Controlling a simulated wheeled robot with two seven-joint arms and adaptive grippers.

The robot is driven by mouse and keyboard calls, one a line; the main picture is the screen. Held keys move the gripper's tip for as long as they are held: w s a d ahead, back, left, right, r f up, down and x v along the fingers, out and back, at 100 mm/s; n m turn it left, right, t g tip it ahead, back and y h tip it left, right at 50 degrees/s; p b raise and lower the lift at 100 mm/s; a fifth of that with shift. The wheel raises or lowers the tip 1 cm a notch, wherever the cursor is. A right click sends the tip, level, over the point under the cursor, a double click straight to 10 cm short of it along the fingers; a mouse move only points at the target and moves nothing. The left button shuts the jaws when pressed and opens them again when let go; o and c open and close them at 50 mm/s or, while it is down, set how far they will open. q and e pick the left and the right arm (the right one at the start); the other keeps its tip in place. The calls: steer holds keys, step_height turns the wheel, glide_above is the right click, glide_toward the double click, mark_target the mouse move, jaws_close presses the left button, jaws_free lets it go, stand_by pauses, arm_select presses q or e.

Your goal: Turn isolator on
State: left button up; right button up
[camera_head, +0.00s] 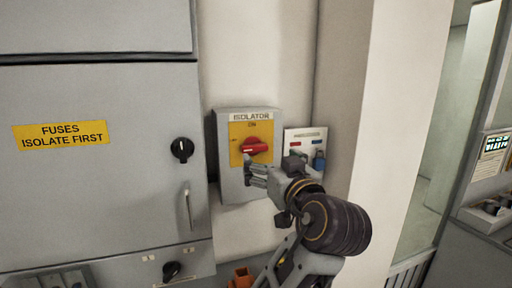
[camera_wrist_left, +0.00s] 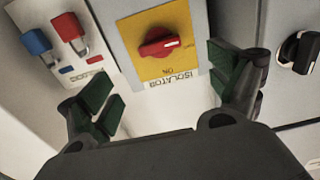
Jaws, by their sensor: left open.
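My left gripper (camera_head: 252,171) is in front of the box, just below the handle. In the wrist view the left gripper (camera_wrist_left: 160,84) is open and empty, its green-padded fingers wide apart and clear of the handle. My right gripper is not in view.
A white panel (camera_head: 292,138) with red and blue padlocks (camera_wrist_left: 69,27) hangs right of the isolator, close to my arm. A grey cabinet (camera_head: 100,190) with a black knob (camera_head: 182,149) and a door handle (camera_head: 188,207) stands left. A wall corner (camera_head: 385,130) is right.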

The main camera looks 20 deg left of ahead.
mark_target(256, 148)
arm_select(q)
steer(key=p+x, duration=0.3)
steer(key=x, duration=0.7)
steer(key=shift+x, duration=0.75)
steer(key=c, duration=1)
